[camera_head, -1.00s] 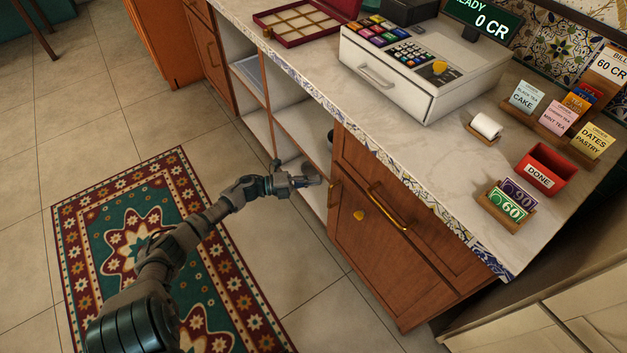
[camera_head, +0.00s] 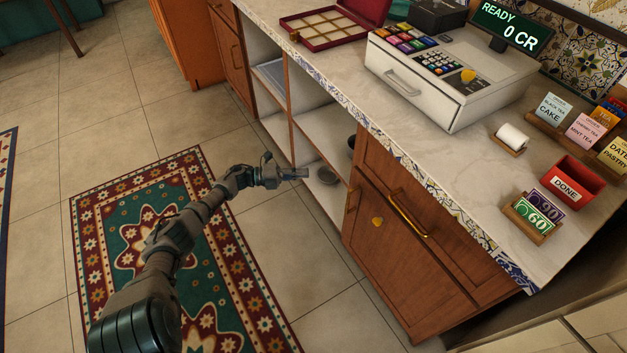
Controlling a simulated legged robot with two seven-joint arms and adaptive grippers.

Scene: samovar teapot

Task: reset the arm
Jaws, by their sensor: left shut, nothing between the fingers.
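My left arm comes in from the lower left and reaches over the patterned rug. My left gripper (camera_head: 296,173) is shut and empty, in the air in front of the open shelves of the counter (camera_head: 330,110). It appears apart from the cabinet, to the left of the wooden doors (camera_head: 400,250). My right gripper is not in view.
On the countertop stand a white cash register (camera_head: 445,80), an open red compartment box (camera_head: 325,25), a red DONE bin (camera_head: 572,183), a paper roll (camera_head: 512,137) and order cards (camera_head: 585,130). The tiled floor (camera_head: 100,120) is open.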

